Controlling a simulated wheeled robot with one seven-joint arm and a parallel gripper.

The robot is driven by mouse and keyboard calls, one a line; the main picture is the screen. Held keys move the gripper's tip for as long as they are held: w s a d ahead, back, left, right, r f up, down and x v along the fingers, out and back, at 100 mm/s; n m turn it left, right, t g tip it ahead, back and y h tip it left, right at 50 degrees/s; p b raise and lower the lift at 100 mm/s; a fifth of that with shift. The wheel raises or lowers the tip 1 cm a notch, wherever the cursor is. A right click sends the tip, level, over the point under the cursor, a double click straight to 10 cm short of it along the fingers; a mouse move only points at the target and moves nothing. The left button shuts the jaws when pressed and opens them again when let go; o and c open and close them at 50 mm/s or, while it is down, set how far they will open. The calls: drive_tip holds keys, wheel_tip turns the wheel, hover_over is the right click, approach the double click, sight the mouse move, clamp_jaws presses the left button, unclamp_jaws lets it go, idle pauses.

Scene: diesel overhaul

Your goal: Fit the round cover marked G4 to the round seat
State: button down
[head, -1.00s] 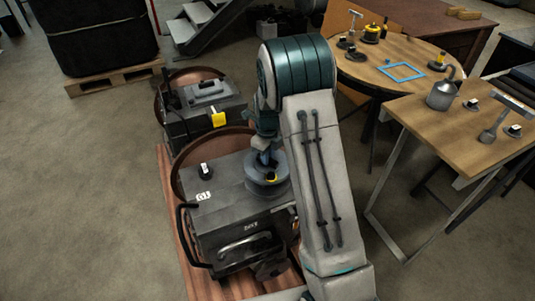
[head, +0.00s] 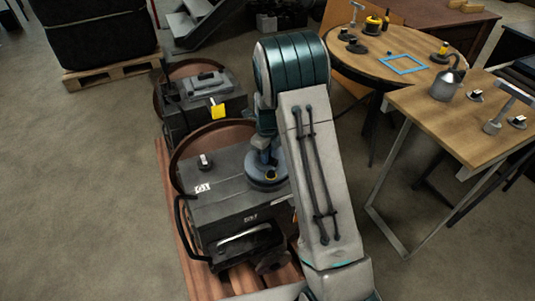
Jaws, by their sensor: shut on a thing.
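My gripper (head: 264,160) points down over the right end of the dark engine block's top and is shut on a round grey cover (head: 257,182). A small yellow-topped part (head: 271,176) shows at the cover's near side. The cover is at or just above the round seat, which it hides; I cannot tell whether they touch. No G4 mark is readable on the cover. The dark engine block (head: 228,208) carries a blurred white label on top and a black knob with a white face (head: 205,162). My arm hides the block's right side.
A second dark unit with a yellow tag (head: 217,111) stands behind. A round table (head: 425,81) at the back right holds several knobbed discs and a blue frame (head: 404,64). A wooden bench (head: 430,110) at the right holds a grey can (head: 446,86). The floor at left is clear.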

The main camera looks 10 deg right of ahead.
drive_tip(key=shift+f+b, duration=0.55)
drive_tip(key=shift+f, duration=0.4)
idle(0.7)
idle(0.7)
drive_tip(key=c, duration=1.3)
unclamp_jaws()
drive_tip(key=shift+r, duration=0.1)
wheel_tip(320, 180, up, 14)
drive_tip(key=shift+f+p, duration=0.15)
drive_tip(key=shift+p, duration=0.45)
